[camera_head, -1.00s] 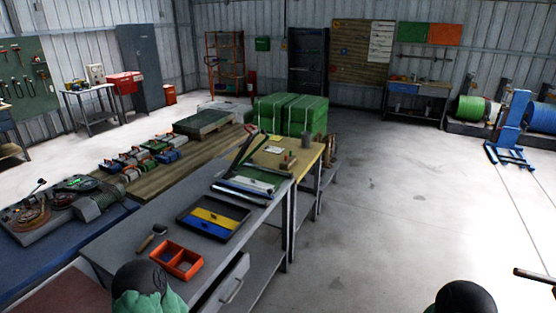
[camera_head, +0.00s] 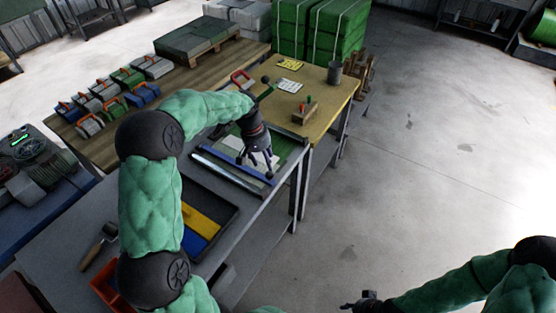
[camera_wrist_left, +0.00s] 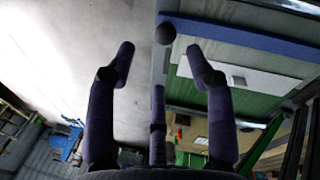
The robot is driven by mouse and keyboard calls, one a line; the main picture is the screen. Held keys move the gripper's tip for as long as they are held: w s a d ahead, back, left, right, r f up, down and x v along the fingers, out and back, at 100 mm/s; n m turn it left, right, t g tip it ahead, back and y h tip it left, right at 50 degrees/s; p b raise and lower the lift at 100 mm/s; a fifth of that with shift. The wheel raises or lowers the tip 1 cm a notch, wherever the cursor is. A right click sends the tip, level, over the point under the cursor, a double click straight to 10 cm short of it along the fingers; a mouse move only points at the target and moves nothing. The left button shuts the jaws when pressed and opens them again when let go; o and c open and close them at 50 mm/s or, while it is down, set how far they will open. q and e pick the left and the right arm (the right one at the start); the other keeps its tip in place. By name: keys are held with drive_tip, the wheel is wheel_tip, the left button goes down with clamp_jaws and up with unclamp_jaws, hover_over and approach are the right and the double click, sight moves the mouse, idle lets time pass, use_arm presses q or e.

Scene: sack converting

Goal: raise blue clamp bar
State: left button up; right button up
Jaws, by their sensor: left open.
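The blue clamp bar (camera_head: 238,168) lies low along the front side of the green cutting board (camera_head: 292,150) on the grey bench. A white sheet (camera_head: 236,150) lies on the board. My left gripper (camera_head: 262,166) is open and empty, over the right part of the bar, hiding some of it. In the left wrist view, the bar (camera_wrist_left: 245,36) runs across the top, beyond the spread fingers (camera_wrist_left: 160,55). A dark round knob (camera_wrist_left: 165,33) shows near the bar's end, between and beyond the fingertips. Contact is not visible. My right gripper (camera_head: 362,301) is low, off the bench; its finger opening is unclear.
A dark tray with yellow and blue pieces (camera_head: 200,220) is on the near bench, beside my left arm. An orange bin (camera_head: 105,288) sits partly hidden. A yellow table (camera_head: 315,88) with a stamp rack and cup adjoins behind. Open floor lies to the right.

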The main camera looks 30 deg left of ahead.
sight(269, 173)
use_arm(q)
drive_tip(key=x, duration=0.2)
drive_tip(key=b+x, duration=0.1)
drive_tip(key=x, duration=0.2)
drive_tip(key=b+x, duration=0.1)
drive_tip(key=x, duration=0.2)
drive_tip(key=shift+w+a+f, duration=0.15)
drive_tip(key=shift+a+f, duration=0.1)
drive_tip(key=shift+a, duration=0.1)
clamp_jaws()
